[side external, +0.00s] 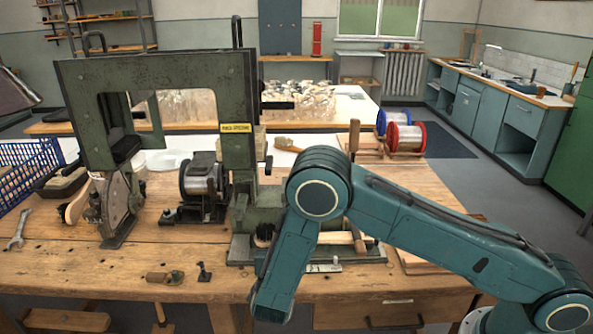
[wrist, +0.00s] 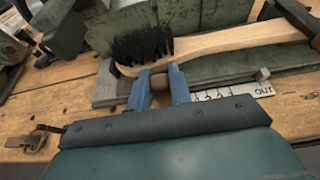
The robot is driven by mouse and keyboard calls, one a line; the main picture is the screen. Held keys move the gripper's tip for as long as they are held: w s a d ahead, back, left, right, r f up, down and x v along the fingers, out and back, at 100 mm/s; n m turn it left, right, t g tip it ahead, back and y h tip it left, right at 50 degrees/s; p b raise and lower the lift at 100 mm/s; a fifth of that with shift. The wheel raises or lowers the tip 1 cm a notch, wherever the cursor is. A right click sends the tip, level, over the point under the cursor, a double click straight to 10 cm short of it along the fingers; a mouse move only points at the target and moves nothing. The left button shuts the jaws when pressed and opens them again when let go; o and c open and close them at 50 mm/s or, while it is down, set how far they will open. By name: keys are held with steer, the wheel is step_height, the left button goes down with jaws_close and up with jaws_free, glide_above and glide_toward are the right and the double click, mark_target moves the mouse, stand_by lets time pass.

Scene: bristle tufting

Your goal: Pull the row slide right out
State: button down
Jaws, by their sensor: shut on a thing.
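The row slide is the dark green-grey carriage (wrist: 235,66) under the tufting machine, with a small brown knob (wrist: 158,81) at its front. My gripper (wrist: 159,84) has its two blue fingers on either side of this knob and is shut on it. A wooden brush (wrist: 225,40) with a patch of dark bristles (wrist: 140,45) lies on the slide, below the machine's head. A pale scale strip (wrist: 232,92) marked OUT at its right end lies beside the knob; it also shows in the side view (side external: 323,268). My arm hides the gripper and knob in the side view.
The green machine frame (side external: 245,110) stands over the bench (side external: 150,262). A small brass-and-wood tool (side external: 165,277) lies at the front edge, left of my gripper; it also shows in the wrist view (wrist: 30,140). A wire spool (side external: 202,180) stands left of the machine column.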

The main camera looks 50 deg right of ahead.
steer(key=c, duration=1.3)
jaws_free()
steer(key=shift+s+d, duration=0.25)
steer(key=shift+d, duration=0.05)
steer(key=shift+a, duration=0.1)
steer(key=shift+a, duration=0.15)
steer(key=shift+s+a+r, duration=0.3)
steer(key=shift+s+a, duration=0.05)
steer(key=shift+a, duration=0.1)
steer(key=v, duration=1.2)
steer(key=shift+s+a, duration=0.1)
steer(key=shift+s, duration=0.05)
